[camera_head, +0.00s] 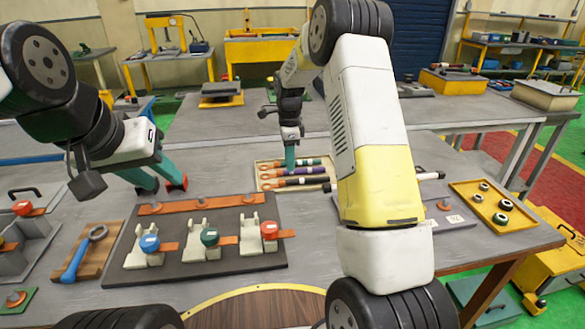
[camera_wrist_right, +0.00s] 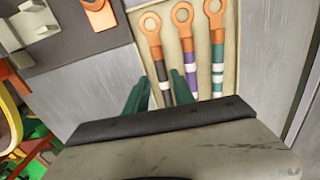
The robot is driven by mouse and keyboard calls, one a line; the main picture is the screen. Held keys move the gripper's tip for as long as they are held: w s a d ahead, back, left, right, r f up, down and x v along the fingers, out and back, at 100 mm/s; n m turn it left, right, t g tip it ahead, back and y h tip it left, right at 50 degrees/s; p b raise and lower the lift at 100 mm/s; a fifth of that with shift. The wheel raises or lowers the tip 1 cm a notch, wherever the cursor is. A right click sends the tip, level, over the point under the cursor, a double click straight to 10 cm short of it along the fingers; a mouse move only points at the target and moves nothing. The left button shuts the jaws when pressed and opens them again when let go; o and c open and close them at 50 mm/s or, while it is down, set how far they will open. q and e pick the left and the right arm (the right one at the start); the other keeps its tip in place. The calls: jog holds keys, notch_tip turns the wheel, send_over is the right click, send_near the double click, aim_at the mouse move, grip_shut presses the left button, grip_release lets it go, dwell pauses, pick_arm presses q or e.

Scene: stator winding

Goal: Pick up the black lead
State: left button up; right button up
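The black lead (camera_wrist_right: 165,84) lies in a shallow beige tray (camera_wrist_right: 230,62), leftmost of three leads in the right wrist view. It has a copper ring lug and a white band. A purple lead (camera_wrist_right: 188,58) and a green lead (camera_wrist_right: 217,60) lie beside it. My right gripper (camera_wrist_right: 161,83) is open, its teal fingers on either side of the black lead; its height above the lead is hard to tell. In the head view, this gripper (camera_head: 290,160) points down over the tray (camera_head: 264,163). My left gripper (camera_head: 162,186) is open and empty over the table.
A dark fixture board (camera_head: 190,268) with blue, green and red knobs stands front left of the tray. A wooden block with a blue-handled tool (camera_head: 75,262) is further left. A yellow tray (camera_head: 515,218) with small rings is at right.

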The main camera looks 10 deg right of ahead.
aim_at(297, 182)
notch_tip(297, 182, down, 7)
jog(key=shift+d+f, duration=0.1)
grip_shut()
dwell(0.3)
